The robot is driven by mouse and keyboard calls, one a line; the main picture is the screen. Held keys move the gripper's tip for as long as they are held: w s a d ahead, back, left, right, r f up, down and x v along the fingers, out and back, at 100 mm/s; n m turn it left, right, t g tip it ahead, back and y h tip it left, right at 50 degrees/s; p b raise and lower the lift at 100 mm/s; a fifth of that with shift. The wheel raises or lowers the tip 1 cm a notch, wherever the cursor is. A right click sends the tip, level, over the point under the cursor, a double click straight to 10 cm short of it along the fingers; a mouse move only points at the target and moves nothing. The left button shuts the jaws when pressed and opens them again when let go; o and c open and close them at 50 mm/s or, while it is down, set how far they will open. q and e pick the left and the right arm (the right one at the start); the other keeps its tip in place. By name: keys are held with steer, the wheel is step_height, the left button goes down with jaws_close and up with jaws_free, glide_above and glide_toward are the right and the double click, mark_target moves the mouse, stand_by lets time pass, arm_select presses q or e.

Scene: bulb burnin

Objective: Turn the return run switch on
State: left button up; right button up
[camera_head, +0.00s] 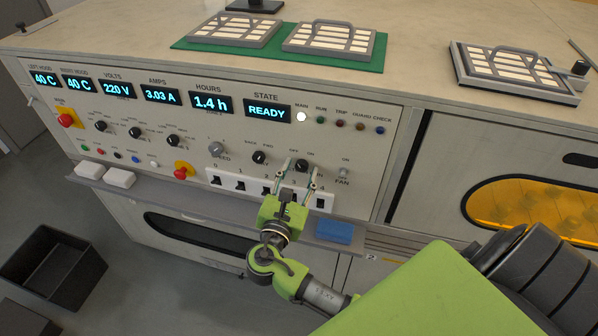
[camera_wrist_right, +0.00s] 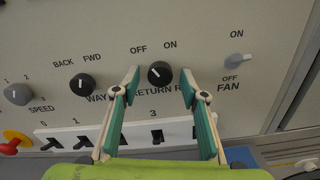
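The return run switch (camera_head: 302,165) is a round black knob on the sloped control panel. In the right wrist view the knob (camera_wrist_right: 160,73) sits below the words OFF and ON. Its white pointer line leans up and left, toward OFF. My right gripper (camera_head: 300,172) is open in front of the panel. In the right wrist view its fingertips (camera_wrist_right: 160,80) stand on either side of the knob, with a gap visible on both sides. The label under the knob is partly hidden by a finger. My left gripper is not in view.
The way knob (camera_wrist_right: 83,85) is left of the gripper and the fan switch (camera_wrist_right: 237,61) is right. A row of numbered rocker switches (camera_head: 241,186) lies below. The state display (camera_head: 267,111) reads READY. A blue block (camera_head: 334,231) rests on the ledge.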

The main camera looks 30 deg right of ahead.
steer(key=c, duration=1.1)
steer(key=shift+c, duration=0.2)
